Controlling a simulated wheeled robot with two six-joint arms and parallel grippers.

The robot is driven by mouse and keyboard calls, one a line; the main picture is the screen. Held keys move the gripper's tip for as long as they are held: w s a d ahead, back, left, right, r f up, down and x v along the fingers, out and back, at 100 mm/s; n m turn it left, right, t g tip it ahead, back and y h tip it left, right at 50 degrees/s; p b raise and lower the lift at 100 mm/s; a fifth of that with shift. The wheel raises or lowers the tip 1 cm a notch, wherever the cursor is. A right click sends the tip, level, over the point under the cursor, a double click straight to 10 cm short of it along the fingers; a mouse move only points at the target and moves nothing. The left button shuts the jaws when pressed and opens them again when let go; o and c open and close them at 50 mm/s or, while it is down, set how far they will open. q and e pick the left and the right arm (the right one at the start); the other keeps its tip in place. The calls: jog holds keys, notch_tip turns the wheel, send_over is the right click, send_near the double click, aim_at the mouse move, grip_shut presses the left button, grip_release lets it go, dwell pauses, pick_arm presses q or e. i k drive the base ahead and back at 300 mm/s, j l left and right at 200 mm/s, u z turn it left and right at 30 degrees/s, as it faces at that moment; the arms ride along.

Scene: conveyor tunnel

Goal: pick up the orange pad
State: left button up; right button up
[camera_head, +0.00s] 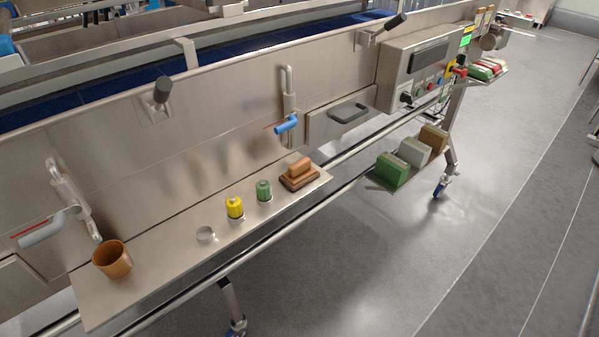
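An orange-brown pad (300,167) rests on a darker brown block or holder (299,180) at the right end of the steel shelf (160,278). Its lower part is hard to separate from the piece beneath. Neither of my grippers shows in the head view.
On the same shelf are a green cylinder (264,191), a yellow one (235,207), an empty ring holder (206,234) and an orange-brown cup (112,259). A blue-handled lever (287,124) is on the panel behind the pad. Green, grey and brown pads (433,137) sit on a lower rack.

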aim_at(298, 173)
jog(key=i+l+u, duration=0.1)
jog(key=l, duration=0.25)
jog(key=i+l+u, duration=0.25)
jog(key=l, duration=0.5)
jog(key=i, duration=0.1)
